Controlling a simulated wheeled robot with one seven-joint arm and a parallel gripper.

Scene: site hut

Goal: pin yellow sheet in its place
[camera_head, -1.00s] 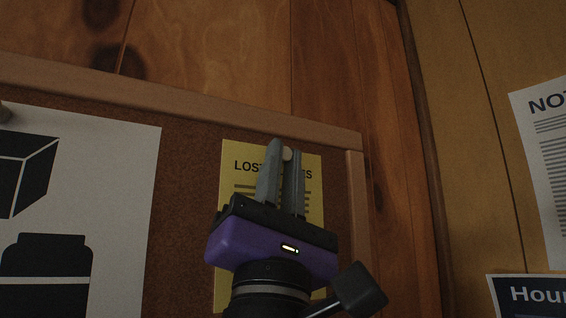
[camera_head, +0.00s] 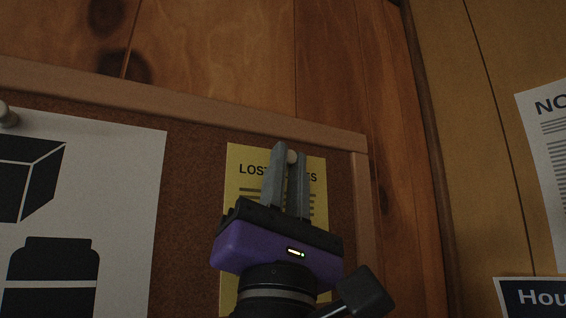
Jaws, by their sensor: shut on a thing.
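The yellow sheet (camera_head: 238,198) is upright against the cork board (camera_head: 193,190), near its right frame. Its heading is partly hidden behind my gripper. My gripper (camera_head: 287,162) is in front of the sheet, its grey fingers pointing up. I cannot tell whether the pin's point is in the board. My purple gripper body hides the sheet's lower middle.
A white poster (camera_head: 112,180) with a black box and jar hangs on the left of the board, with a pin (camera_head: 8,117) at its top. The wooden frame (camera_head: 200,100) borders the board. A white notice (camera_head: 548,180) and a dark hours sign (camera_head: 540,297) are on the right wall.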

